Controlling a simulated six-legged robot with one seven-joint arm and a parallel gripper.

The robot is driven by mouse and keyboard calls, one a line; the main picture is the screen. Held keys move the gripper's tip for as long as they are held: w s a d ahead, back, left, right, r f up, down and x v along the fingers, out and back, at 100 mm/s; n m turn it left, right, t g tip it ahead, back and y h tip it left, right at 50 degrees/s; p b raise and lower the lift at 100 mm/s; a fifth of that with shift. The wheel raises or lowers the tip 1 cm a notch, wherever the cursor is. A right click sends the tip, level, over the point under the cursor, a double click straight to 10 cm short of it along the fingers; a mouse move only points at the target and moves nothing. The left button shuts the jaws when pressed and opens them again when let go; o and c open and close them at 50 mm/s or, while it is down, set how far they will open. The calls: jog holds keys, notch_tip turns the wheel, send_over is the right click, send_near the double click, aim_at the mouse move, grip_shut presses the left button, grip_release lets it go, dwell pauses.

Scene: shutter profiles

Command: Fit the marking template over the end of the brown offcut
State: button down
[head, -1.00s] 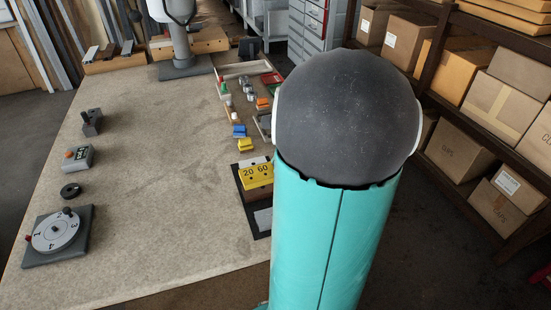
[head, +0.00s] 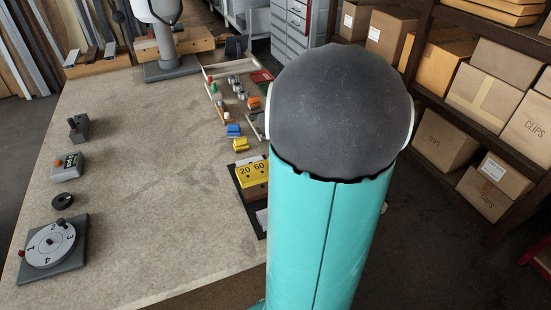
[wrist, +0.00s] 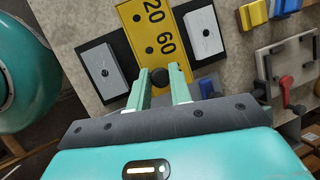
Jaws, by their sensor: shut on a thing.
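The marking template is a yellow plate (head: 252,173) with black numbers 20 and 60, near the table's right side. In the wrist view the yellow plate (wrist: 152,30) runs upward from between my fingers. My gripper (wrist: 163,88) is shut on the black knob (wrist: 160,77) at its near end. The brown offcut (head: 257,192) shows just below the template in the head view. In the wrist view the offcut is hidden. I cannot tell whether the template is fitted over its end. My gripper is hidden behind my arm in the head view.
Grey plates (wrist: 103,70) on black pads flank the template. Blue (head: 233,130) and yellow (head: 241,144) blocks and a parts tray (head: 208,82) lie beyond it. A numbered dial (head: 50,245) sits at the left. The table's middle (head: 150,190) is clear.

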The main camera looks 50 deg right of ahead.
jog(key=shift+f, duration=2.35)
jog(key=shift+f, duration=1.1)
jog(key=c, duration=1.2)
grip_release()
jog(key=v, duration=1.4)
jog(key=shift+f, duration=0.1)
